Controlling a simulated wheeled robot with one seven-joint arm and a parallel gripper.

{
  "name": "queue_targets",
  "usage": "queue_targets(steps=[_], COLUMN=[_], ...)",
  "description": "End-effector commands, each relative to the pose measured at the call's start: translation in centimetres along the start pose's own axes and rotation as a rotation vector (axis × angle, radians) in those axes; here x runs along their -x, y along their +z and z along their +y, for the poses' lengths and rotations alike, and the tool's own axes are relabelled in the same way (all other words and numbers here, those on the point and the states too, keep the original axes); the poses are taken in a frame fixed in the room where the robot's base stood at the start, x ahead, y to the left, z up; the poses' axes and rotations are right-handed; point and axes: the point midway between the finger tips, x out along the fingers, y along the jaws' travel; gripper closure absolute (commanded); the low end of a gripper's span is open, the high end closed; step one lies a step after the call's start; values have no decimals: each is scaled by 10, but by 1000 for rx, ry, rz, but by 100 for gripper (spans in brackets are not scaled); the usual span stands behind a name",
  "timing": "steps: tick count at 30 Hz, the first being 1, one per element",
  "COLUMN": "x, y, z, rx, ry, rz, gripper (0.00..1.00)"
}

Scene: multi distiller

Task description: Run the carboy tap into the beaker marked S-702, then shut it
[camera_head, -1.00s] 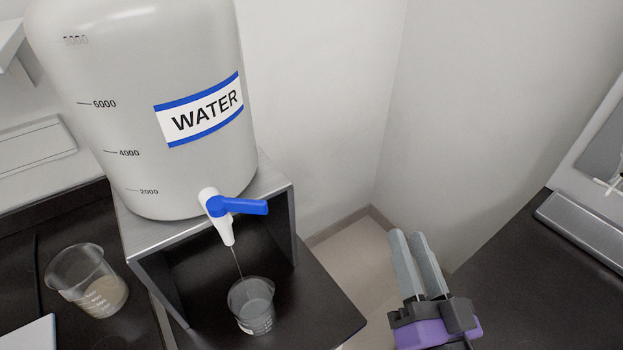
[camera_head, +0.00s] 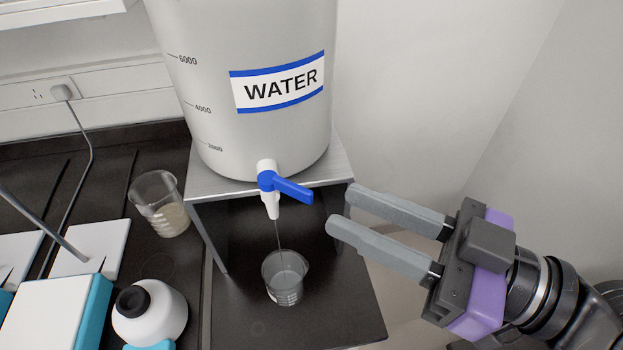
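The white carboy (camera_head: 250,40) labelled WATER stands on a metal stand (camera_head: 212,184). Its tap has a white body and a blue lever (camera_head: 292,190) turned out to the right. A thin stream runs from the spout (camera_head: 271,206) into a small beaker (camera_head: 285,284) below, on the dark surface under the stand. The beaker's marking is too small to read, and its water level is hard to tell. My gripper (camera_head: 338,212) is open and empty, to the right of the lever and apart from it, its fingers pointing left.
Another beaker (camera_head: 160,204) with cloudy contents stands left of the stand. A white bottle with a black cap (camera_head: 150,311) and white-and-blue equipment (camera_head: 55,315) are at lower left. A wall socket with a plug (camera_head: 62,92) is behind. Walls close off the back right.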

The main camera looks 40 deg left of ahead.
Motion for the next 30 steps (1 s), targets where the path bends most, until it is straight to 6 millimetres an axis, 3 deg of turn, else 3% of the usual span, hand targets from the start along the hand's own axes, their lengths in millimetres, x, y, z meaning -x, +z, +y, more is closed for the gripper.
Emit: queue_targets(steps=[16,28,30], x=[-68,-77,-77], y=[0,1,1], z=[0,1,1], rx=[7,9,9], ry=[1,4,4], rz=[-2,-2,-2], gripper=[71,71,83])
